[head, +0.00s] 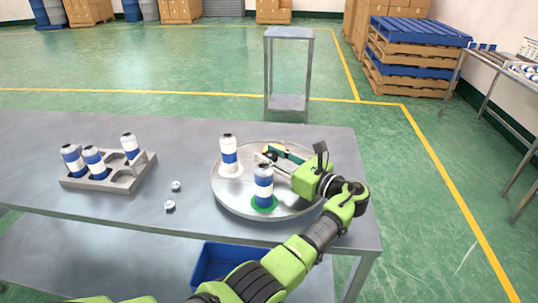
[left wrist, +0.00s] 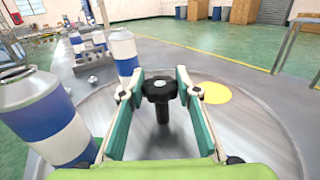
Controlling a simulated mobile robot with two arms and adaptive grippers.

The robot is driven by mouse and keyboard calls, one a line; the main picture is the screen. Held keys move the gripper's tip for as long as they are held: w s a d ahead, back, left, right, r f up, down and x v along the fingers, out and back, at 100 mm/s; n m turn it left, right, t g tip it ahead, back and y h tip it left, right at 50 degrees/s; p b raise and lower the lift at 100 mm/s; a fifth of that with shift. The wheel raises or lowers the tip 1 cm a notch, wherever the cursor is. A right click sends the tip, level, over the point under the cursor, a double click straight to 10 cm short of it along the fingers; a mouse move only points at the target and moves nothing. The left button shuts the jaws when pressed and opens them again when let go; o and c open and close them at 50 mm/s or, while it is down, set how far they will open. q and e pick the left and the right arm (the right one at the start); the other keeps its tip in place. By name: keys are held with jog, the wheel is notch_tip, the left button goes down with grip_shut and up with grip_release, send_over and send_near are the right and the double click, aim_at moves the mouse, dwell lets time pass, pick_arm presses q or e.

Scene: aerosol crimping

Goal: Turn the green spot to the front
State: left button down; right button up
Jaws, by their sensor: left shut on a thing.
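A round grey turntable (head: 228,196) lies on the metal table. Its green spot (head: 264,208) is at the near edge in the head view, under a blue-and-white can (head: 264,184). A yellow spot (left wrist: 214,93) shows bare in the left wrist view. My left gripper (head: 268,159) is shut on the black knob (left wrist: 160,92) at the turntable's middle, with a finger on each side of it. The two cans also show in the left wrist view, at the left. My right gripper is not in view.
A grey tray (head: 118,176) with several sockets holds three cans at the left. Two small metal caps (head: 176,186) lie on the table between tray and turntable. A blue bin (head: 215,262) is below the table. A small grey stand (head: 288,34) is behind it.

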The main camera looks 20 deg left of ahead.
aim_at(270, 155)
pick_arm(q)
jog(key=shift+f, duration=0.15)
jog(key=c, duration=1.5)
grip_release()
notch_tip(270, 155, up, 10)
jog(key=shift+r, duration=0.1)
